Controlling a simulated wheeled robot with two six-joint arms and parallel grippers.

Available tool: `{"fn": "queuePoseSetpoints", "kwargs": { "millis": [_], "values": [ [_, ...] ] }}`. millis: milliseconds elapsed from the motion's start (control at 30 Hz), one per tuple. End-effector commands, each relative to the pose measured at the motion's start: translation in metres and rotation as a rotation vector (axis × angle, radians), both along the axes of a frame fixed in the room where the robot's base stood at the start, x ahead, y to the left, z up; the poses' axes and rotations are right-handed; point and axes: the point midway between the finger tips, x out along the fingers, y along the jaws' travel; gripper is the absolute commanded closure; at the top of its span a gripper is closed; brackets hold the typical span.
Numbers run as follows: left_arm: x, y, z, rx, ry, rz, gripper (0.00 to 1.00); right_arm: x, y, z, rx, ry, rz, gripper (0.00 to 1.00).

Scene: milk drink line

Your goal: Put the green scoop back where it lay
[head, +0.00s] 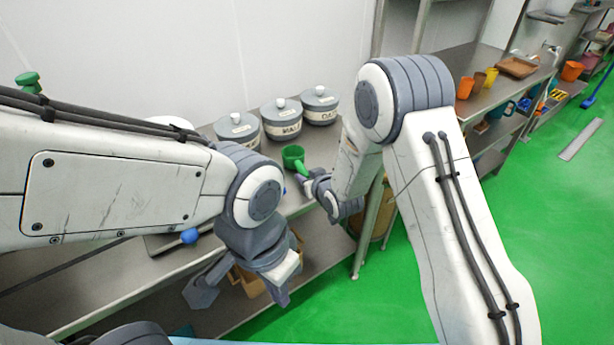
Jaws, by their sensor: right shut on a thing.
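The green scoop (293,156) is at the front of the steel counter, close to the lidded canisters. Its cup faces up and its handle runs down to the right. My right gripper (304,178) is shut on the handle of the scoop. I cannot tell whether the scoop touches the counter or hangs just above it. My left gripper (240,294) is empty, with its fingers spread apart, in front of the counter and lower down.
Three grey lidded canisters stand at the wall: one on the left (237,129), one labelled MALT (282,119) and one on the right (320,105). A blue knob-like thing (189,236) is at the counter's front. A second bench (470,62) holds orange cups (465,88).

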Motion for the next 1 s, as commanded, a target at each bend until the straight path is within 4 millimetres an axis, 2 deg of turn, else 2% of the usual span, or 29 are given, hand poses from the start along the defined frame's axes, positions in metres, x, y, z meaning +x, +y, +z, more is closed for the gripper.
{"fn": "queuePoseSetpoints", "kwargs": {
  "millis": [267, 300, 367, 400, 600, 633, 700, 733, 1000],
  "values": [
    [0.0000, 0.0000, -0.0014, 0.000, 0.000, 0.000, 1.00, 0.0002, -0.0001, -0.0013, 0.000, -0.001, 0.000, 1.00],
    [0.0001, 0.0000, -0.0014, 0.000, 0.000, 0.000, 1.00, 0.0002, -0.0002, -0.0013, 0.000, -0.001, 0.000, 0.68],
    [0.0001, 0.0000, -0.0014, 0.000, 0.000, 0.000, 1.00, 0.0002, -0.0003, -0.0014, 0.000, -0.001, 0.000, 0.45],
    [0.0001, 0.0000, -0.0014, 0.000, 0.000, 0.000, 1.00, 0.0002, -0.0003, -0.0014, 0.000, -0.001, 0.000, 0.37],
    [0.0001, -0.0001, -0.0015, 0.000, 0.000, 0.000, 1.00, 0.0001, 0.0000, -0.0015, 0.000, 0.000, 0.000, 0.37],
    [0.0001, -0.0001, -0.0015, 0.000, 0.000, 0.000, 1.00, 0.0000, 0.0000, -0.0017, 0.000, 0.000, 0.000, 0.33],
    [0.0001, -0.0001, -0.0015, 0.000, 0.000, 0.000, 1.00, -0.0001, 0.0001, -0.0018, 0.000, 0.000, 0.000, 0.06],
    [0.0001, -0.0001, -0.0015, 0.000, 0.000, 0.000, 1.00, -0.0001, 0.0001, -0.0018, 0.000, 0.000, 0.000, 0.00],
    [0.0001, -0.0001, -0.0015, 0.000, 0.000, 0.000, 1.00, -0.0001, 0.0001, -0.0017, 0.000, 0.000, 0.000, 0.00]
  ]
}}
